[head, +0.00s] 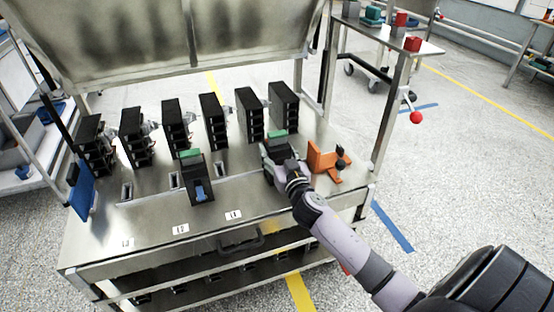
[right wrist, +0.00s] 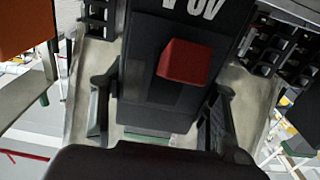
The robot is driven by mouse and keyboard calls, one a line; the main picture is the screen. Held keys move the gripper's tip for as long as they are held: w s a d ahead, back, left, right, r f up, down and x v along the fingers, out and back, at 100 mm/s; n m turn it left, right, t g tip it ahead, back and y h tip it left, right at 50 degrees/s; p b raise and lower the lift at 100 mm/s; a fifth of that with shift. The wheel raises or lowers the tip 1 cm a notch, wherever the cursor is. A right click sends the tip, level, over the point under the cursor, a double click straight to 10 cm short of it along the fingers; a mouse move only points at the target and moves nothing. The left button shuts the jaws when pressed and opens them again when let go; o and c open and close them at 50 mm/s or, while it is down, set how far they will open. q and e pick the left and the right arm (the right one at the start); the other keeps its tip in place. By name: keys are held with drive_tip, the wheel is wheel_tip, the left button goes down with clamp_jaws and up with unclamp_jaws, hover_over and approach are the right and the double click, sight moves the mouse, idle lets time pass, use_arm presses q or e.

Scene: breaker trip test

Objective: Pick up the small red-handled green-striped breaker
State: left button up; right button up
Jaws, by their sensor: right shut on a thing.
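The red-handled breaker (right wrist: 165,100) fills the middle of the right wrist view. It has a dark body, a square red handle (right wrist: 185,62) and white lettering. In the head view its green top (head: 277,134) shows, while my gripper hides much of its body. My right gripper (head: 281,166) is shut on it, with one finger along each side in the right wrist view (right wrist: 158,112). It is near the right end of the bench; I cannot tell whether it touches the surface. My left gripper is not in view.
A blue-handled breaker (head: 197,178) with a green top stands left on the metal bench (head: 150,222). Several black slotted racks (head: 213,122) line the back. An orange bracket (head: 325,162) stands close right of my gripper. A raised metal lid (head: 170,40) is behind.

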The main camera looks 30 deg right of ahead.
drive_tip(key=c, duration=0.7)
drive_tip(key=shift+r, duration=0.1)
drive_tip(key=shift+c, duration=0.4)
